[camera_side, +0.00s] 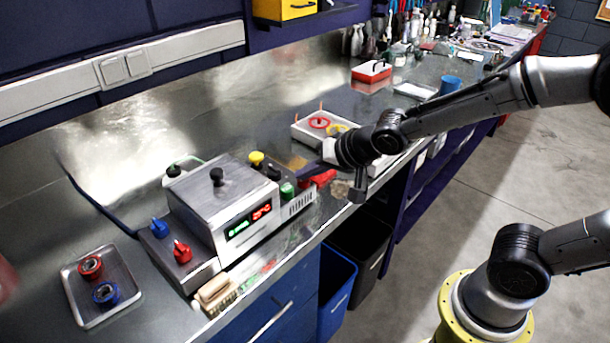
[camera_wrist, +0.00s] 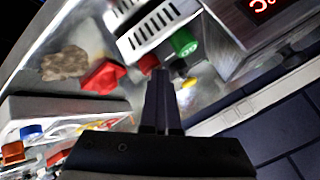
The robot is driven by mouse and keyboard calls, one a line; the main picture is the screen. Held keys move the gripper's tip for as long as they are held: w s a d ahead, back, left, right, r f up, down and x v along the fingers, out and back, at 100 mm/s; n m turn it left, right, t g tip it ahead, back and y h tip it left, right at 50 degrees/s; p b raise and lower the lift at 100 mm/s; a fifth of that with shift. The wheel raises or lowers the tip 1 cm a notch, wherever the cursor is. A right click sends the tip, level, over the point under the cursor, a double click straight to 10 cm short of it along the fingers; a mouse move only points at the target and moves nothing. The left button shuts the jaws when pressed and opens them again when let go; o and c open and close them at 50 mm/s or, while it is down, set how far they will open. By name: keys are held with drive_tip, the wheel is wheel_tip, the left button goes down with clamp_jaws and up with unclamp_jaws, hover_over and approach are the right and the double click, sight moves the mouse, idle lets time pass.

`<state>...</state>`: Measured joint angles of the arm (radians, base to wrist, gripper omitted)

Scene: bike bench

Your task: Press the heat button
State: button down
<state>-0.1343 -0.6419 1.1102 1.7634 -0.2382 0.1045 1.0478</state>
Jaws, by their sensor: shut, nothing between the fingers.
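The metal heating unit (camera_side: 225,205) stands on the bench, with a green and red lit display (camera_side: 249,221) on its front. On its right side are a green button (camera_side: 287,190), a yellow knob (camera_side: 256,158) and a black one (camera_side: 273,171). I cannot tell which control is the heat button. My gripper (camera_side: 300,176) is shut and empty, its dark fingers pointing left just right of the green button. In the wrist view, the fingertips (camera_wrist: 160,74) appear below and left of the green button (camera_wrist: 185,42); contact is not clear.
A red piece (camera_side: 320,178) lies beside the fingers; it also shows in the wrist view (camera_wrist: 103,76). A white vented box (camera_side: 299,203) is close by. A tray (camera_side: 104,313) with red and blue parts is at left. Blue and red knobs (camera_side: 181,252) stand left of the unit.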

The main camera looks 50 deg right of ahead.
drive_tip(key=shift+s+f, duration=0.3)
drive_tip(key=shift+f, duration=0.1)
wheel_tip(320, 180, up, 7)
drive_tip(key=shift+w+f, duration=0.15)
idle(0.4)
drive_tip(key=shift+d, duration=0.1)
drive_tip(key=s+d+r+h, duration=0.1)
drive_tip(key=s+d+r, duration=0.3)
drive_tip(key=s+r, duration=0.4)
drive_tip(key=s+f+n+g, duration=0.1)
drive_tip(key=s+f+n, duration=0.2)
drive_tip(key=s, duration=0.4)
drive_tip(key=s+f+n+g, duration=0.2)
drive_tip(key=s+f+n, duration=0.1)
drive_tip(key=s, duration=0.5)
drive_tip(key=shift+s+d+n+g, duration=0.3)
drive_tip(key=shift+d+n, duration=0.05)
drive_tip(key=shift+n, duration=0.55)
